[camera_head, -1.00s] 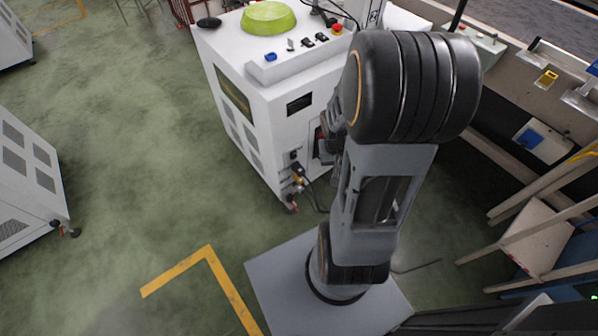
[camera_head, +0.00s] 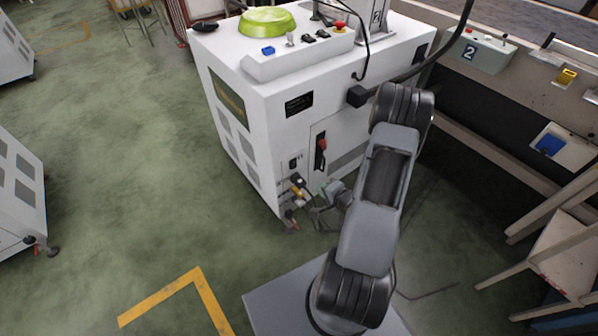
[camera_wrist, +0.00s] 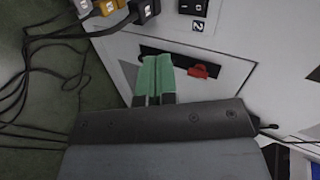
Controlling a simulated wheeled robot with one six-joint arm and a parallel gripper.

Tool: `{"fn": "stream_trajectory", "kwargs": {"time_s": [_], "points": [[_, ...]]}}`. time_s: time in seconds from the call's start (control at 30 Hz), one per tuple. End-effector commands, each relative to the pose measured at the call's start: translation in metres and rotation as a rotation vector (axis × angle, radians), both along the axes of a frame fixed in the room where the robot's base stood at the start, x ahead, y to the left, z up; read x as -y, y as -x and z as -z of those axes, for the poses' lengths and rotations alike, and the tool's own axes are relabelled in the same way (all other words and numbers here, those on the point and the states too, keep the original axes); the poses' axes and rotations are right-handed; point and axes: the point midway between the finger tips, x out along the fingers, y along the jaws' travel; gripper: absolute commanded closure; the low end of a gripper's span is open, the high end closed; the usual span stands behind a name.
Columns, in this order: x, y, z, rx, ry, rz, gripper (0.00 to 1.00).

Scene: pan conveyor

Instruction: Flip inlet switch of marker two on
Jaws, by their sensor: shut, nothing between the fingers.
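The white marker cabinet (camera_head: 330,75) stands at the center of the head view, with a partly visible 2 on its upper unit. Low on its front is a small panel with a black switch (camera_head: 295,162), plugs and cables. In the wrist view the black switch (camera_wrist: 193,7) sits beside a 2 label at the top edge, partly cut off. A red handle (camera_wrist: 204,71) on a black slot lies just right of my fingers; it also shows in the head view (camera_head: 323,146). My gripper (camera_wrist: 157,62) has green fingertips closed together, empty, pointing at the panel below the switch.
Black, orange and grey plugs (camera_wrist: 108,6) with loose cables hang left of the switch. A thick black cable with a dark connector (camera_head: 358,96) crosses the cabinet's upper front. The conveyor side (camera_head: 520,90) with wooden frames is at right.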

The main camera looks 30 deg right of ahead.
Motion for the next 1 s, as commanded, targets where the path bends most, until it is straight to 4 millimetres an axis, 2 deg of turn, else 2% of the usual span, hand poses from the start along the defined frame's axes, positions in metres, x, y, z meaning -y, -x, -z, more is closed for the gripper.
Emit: {"fn": "stream_trajectory", "kwargs": {"time_s": [0.17, 0.67, 0.83, 1.0], "points": [[-0.001, -0.005, -0.011, 0.055, -0.089, 0.038, 1.0], [-0.001, -0.008, -0.009, 0.05, -0.106, 0.046, 1.0], [-0.005, -0.023, -0.001, 0.051, -0.105, 0.043, 1.0], [-0.011, -0.052, 0.013, 0.051, -0.105, 0.041, 1.0]]}}
